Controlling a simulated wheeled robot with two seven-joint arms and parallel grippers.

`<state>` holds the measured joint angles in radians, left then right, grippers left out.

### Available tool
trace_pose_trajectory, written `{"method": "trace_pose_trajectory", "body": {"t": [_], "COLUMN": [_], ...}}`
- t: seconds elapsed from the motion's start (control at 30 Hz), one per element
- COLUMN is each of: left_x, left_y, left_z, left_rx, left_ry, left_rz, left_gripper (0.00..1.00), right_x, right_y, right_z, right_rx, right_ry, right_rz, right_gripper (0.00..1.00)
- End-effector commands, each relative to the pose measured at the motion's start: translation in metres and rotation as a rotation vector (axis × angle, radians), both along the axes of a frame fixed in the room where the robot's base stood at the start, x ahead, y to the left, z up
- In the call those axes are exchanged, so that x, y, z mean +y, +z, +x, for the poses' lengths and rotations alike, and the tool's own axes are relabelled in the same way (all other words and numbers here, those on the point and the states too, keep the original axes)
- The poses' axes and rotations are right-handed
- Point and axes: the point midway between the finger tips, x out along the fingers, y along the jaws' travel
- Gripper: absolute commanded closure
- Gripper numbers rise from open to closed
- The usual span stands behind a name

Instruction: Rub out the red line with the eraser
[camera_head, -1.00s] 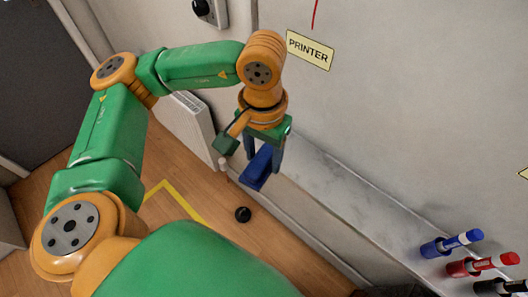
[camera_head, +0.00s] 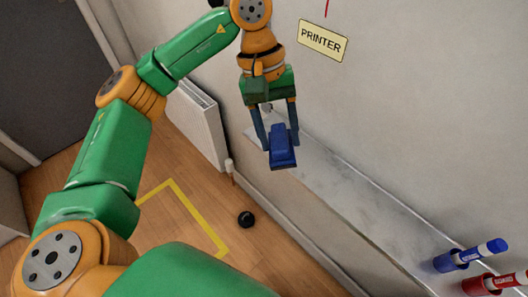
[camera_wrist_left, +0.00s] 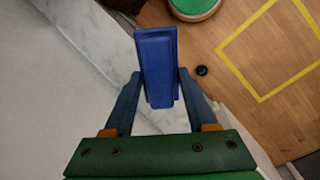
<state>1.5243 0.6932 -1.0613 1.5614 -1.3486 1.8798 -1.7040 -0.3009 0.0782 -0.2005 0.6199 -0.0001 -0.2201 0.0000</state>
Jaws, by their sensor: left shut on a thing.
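The blue eraser (camera_head: 282,146) is held between the fingers of my left gripper (camera_head: 280,135), which is shut on it. In the left wrist view the eraser (camera_wrist_left: 158,65) sticks out past the fingertips of the left gripper (camera_wrist_left: 162,92). In the head view the gripper points down, with the eraser over the left end of the marble-look ledge. A short piece of the red line (camera_head: 327,8) shows at the top edge, above the yellow PRINTER label (camera_head: 322,40). The rest of the line is out of view. My right gripper is not in view.
The marble-look ledge (camera_head: 355,205) runs along the foot of the grey board. A white radiator (camera_head: 197,125) is on the wall to the left. The floor has a yellow outline (camera_head: 190,207).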

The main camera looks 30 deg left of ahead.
Motion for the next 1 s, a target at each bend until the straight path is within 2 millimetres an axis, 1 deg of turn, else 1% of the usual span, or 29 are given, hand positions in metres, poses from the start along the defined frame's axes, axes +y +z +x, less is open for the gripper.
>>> {"method": "trace_pose_trajectory", "body": {"t": [0.03,0.1,0.2,0.37,0.57,0.67,0.7,0.77,0.8,0.83,0.9,1.0], "left_x": [-0.003,-0.007,-0.010,-0.012,-0.011,-0.006,-0.002,0.006,0.014,0.019,0.029,0.035], "left_y": [-0.004,0.002,0.015,0.034,0.061,0.080,0.090,0.104,0.115,0.123,0.137,0.148], "left_z": [0.008,0.020,0.032,0.045,0.058,0.062,0.062,0.062,0.060,0.059,0.056,0.057], "left_rx": [0.014,0.031,0.026,-0.025,-0.178,-0.306,-0.365,-0.457,-0.514,-0.548,-0.596,-0.618], "left_ry": [0.082,0.235,0.422,0.680,0.984,1.127,1.176,1.238,1.268,1.282,1.296,1.299], "left_rz": [-0.055,-0.158,-0.292,-0.491,-0.760,-0.920,-0.985,-1.079,-1.138,-1.171,-1.221,-1.246], "left_gripper": [0.88,0.88,0.88,0.88,0.88,0.88,0.88,0.88,0.88,0.88,0.88,0.88], "right_x": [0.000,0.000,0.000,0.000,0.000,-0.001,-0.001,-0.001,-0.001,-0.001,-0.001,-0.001], "right_y": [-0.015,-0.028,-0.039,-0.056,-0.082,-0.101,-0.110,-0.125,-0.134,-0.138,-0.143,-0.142], "right_z": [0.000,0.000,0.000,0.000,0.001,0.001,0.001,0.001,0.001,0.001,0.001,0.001], "right_rx": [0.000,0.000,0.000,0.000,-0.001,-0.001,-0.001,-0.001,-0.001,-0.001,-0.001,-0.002], "right_ry": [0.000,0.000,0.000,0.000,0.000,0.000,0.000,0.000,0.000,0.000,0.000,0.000], "right_rz": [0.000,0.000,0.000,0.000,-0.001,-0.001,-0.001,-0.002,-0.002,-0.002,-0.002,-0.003], "right_gripper": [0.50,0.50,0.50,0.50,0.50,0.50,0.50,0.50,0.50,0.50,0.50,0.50]}}
